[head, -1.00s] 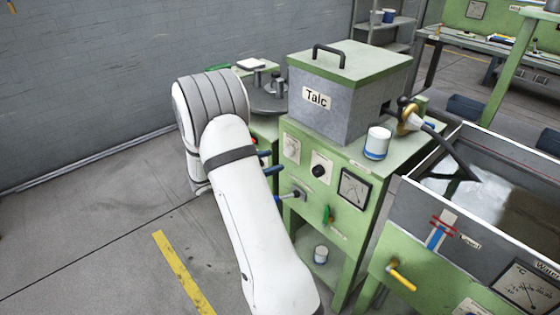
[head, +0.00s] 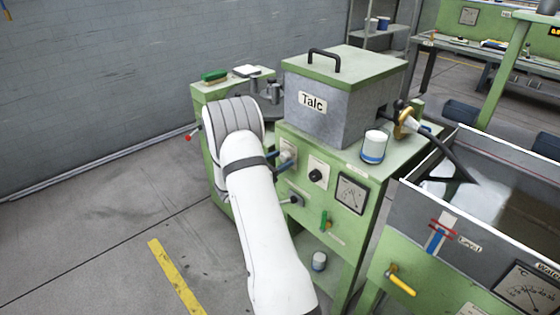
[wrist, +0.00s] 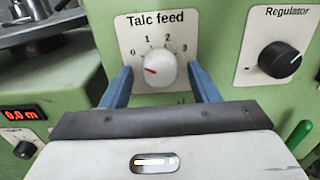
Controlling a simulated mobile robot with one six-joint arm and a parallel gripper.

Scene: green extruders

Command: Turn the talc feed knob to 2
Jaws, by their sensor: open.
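The white talc feed knob (wrist: 160,70) sits on a white dial plate (wrist: 134,27) marked 0 to 3 in the wrist view. Its red pointer mark faces left, on the 0 side of the scale. My gripper (wrist: 158,68) is open, with one blue finger to the left and one to the right of the knob. I cannot tell if the fingertips reach beside the knob or stop short of it. In the head view my gripper (head: 284,158) is at the upper left of the green cabinet's front, and the knob is largely hidden.
The black Regulator knob (wrist: 280,60) is to the right of the dial; it also shows in the head view (head: 316,175). A gauge (head: 351,193) and a green lever (head: 325,221) are on the same front. The Talc hopper (head: 335,105) stands on top.

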